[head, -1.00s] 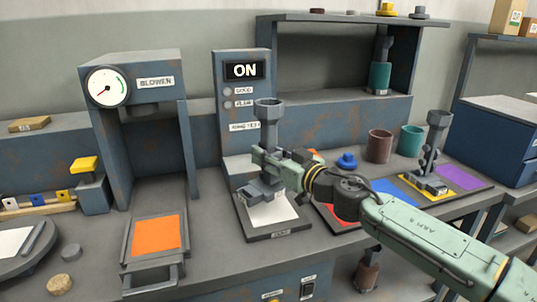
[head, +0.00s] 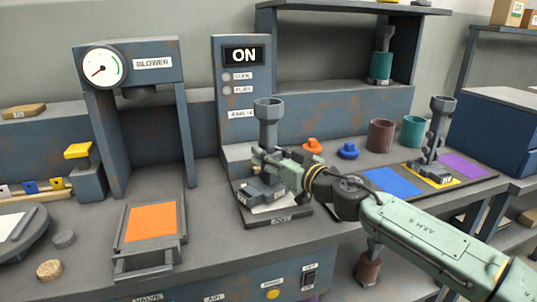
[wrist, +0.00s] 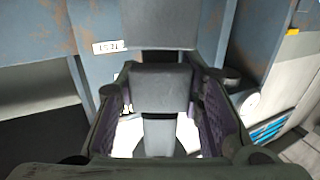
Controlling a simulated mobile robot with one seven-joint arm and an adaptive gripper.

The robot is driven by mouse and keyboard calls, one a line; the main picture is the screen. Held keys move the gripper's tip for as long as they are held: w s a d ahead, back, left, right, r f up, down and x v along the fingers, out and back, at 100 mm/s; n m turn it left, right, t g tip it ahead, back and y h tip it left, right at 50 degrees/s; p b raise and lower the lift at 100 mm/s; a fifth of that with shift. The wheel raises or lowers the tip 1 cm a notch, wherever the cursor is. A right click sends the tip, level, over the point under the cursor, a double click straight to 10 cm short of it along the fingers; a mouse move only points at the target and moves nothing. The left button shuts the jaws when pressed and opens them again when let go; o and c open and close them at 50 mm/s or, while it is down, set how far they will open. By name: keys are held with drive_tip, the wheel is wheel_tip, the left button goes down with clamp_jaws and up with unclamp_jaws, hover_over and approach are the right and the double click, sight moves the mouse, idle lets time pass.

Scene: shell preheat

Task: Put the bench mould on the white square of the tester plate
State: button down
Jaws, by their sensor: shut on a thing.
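The grey bench mould (head: 267,113) has a wide cup top on a narrow neck and a blocky base. It stands upright over the tester plate (head: 279,222), below the ON panel. My gripper (head: 268,168) is shut on the mould below its cup; the wrist view shows the grey body (wrist: 160,90) between the two fingers. The mould's base covers much of the white square (head: 276,204), whose front part still shows. I cannot tell whether the base touches the plate or hangs just above it.
A similar grey mould (head: 437,130) stands on a yellow square at the right, near blue (head: 392,182) and purple squares. Orange (head: 313,146) and blue (head: 348,151) knobbed pieces sit behind my arm. A blower press (head: 130,65) and orange-topped tray (head: 152,222) are at the left.

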drive_tip(key=shift+f, duration=0.55)
drive_tip(key=c, duration=1)
unclamp_jaws()
drive_tip(key=shift+f, duration=0.1)
